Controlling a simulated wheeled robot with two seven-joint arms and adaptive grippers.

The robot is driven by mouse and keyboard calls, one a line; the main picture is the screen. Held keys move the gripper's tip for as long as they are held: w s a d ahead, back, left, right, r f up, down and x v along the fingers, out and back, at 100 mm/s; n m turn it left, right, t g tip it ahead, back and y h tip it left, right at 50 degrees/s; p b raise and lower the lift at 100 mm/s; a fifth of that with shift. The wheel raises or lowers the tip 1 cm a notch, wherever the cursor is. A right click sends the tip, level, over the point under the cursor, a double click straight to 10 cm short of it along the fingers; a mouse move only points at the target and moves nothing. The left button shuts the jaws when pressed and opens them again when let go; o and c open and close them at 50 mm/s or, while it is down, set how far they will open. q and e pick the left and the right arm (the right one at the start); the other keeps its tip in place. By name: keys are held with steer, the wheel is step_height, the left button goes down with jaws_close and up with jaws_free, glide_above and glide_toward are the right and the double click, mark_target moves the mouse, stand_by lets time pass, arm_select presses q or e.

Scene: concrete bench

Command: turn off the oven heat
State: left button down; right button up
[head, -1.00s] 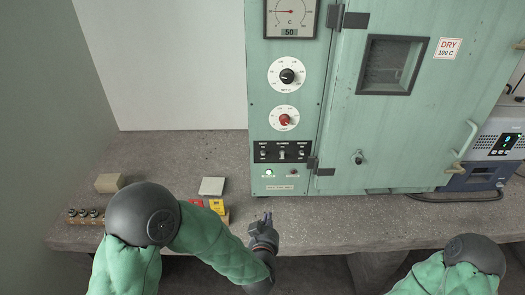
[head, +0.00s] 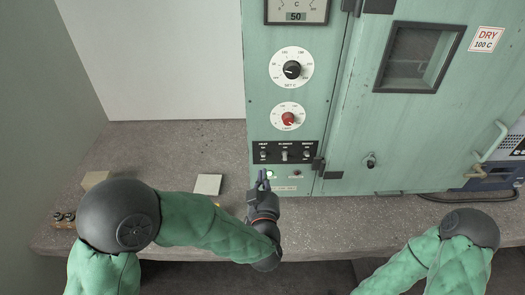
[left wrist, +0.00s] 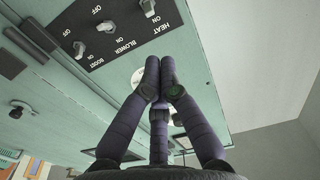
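The pale green oven (head: 390,140) stands on the bench, its control column on the left. A black switch panel (head: 284,151) carries three toggles marked HEAT, BLOWER and BOOST. The heat switch (head: 263,155) is the leftmost; it also shows at the top edge of the left wrist view (left wrist: 149,8). I cannot tell its setting. My left gripper (head: 263,178) is in front of the column, just below the panel. Its dark fingers (left wrist: 168,66) are drawn together and empty, apart from the heat switch in the wrist view. My right gripper is out of view.
Above the panel are a red-knobbed limit dial (head: 288,118) and a black-knobbed set dial (head: 291,69). A green lamp (head: 269,174) sits below the panel. Small blocks lie on the bench at left. A blue-grey device (head: 490,178) stands at right.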

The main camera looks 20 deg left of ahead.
arm_select(q)
steer(key=b, duration=0.2)
glide_toward(262, 146)
steer(key=x, duration=0.5)
steer(key=shift+w+a+b, duration=0.1)
steer(key=shift+w+b, duration=0.2)
steer(key=shift+w, duration=0.35)
steer(key=shift+s+f, duration=0.35)
steer(key=shift+f, duration=0.15)
stand_by(0.4)
steer(key=shift+s+f+b, duration=0.15)
steer(key=shift+f+b, duration=0.25)
steer(key=shift+b, duration=0.05)
